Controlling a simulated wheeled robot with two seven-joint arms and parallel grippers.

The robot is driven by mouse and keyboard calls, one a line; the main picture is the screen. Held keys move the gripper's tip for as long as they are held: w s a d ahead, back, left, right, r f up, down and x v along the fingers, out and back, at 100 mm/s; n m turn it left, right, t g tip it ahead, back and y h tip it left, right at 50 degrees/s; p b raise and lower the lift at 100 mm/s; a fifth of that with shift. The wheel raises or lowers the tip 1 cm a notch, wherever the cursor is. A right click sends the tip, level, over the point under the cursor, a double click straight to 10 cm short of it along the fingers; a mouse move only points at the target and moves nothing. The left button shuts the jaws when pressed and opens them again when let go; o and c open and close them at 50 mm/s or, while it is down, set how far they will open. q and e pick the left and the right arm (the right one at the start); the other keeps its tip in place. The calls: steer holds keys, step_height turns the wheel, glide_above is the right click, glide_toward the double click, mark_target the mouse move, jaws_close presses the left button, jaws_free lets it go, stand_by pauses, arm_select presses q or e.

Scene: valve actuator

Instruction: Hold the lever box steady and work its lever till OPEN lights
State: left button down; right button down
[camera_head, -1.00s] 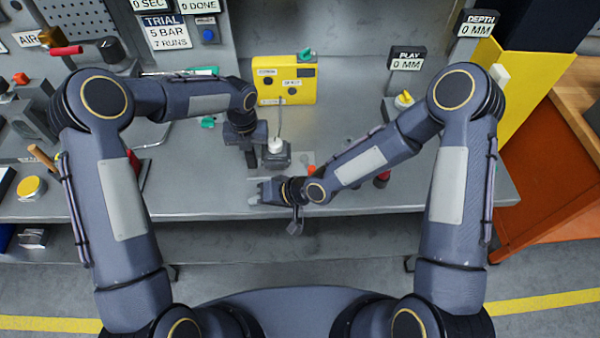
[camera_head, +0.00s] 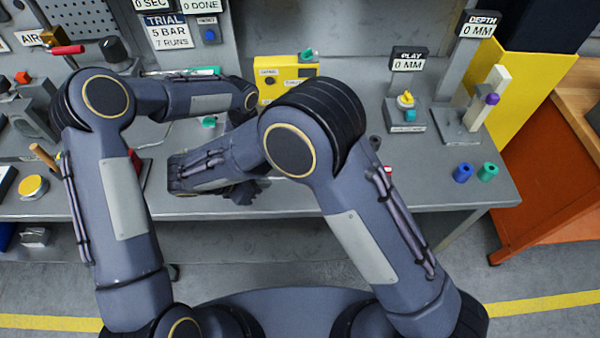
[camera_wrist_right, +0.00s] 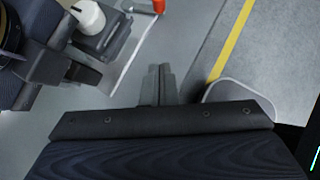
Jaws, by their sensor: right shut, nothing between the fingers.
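The lever box (camera_wrist_right: 104,36), dark grey with a white rounded knob (camera_wrist_right: 88,14), shows at the upper left of the right wrist view. In the head view it is hidden behind my right arm. My left gripper (camera_wrist_right: 72,72) is close beside the box; whether its fingers touch or grip it I cannot tell. My right gripper (camera_wrist_right: 160,86) is shut and empty, apart from the box, to its lower right in the wrist view. In the head view the right gripper (camera_head: 246,192) is partly covered by its own arm. The yellow box (camera_head: 270,85) with labels stands behind, partly covered; no lit OPEN shows.
An orange-red item (camera_wrist_right: 158,6) is close to the lever box. The PLAY stand (camera_head: 405,118) and DEPTH stand (camera_head: 462,128) stand right. Blue (camera_head: 463,173) and green (camera_head: 488,172) cylinders sit near the bench's right end. The bench's front edge runs below my right gripper.

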steer(key=shift+h, duration=0.3)
steer(key=x, duration=1)
steer(key=shift+w+d+r, duration=0.2)
steer(key=shift+d+r, duration=0.05)
steer(key=shift+d, duration=0.1)
steer(key=shift+w+d+r, duration=0.1)
steer(key=shift+w+d, duration=0.2)
steer(key=shift+d, duration=0.2)
steer(key=shift+w+d+r, duration=0.1)
steer(key=shift+w+d, duration=0.25)
steer(key=shift+d, duration=0.15)
steer(key=shift+w+d, duration=0.3)
steer(key=shift+d, duration=0.2)
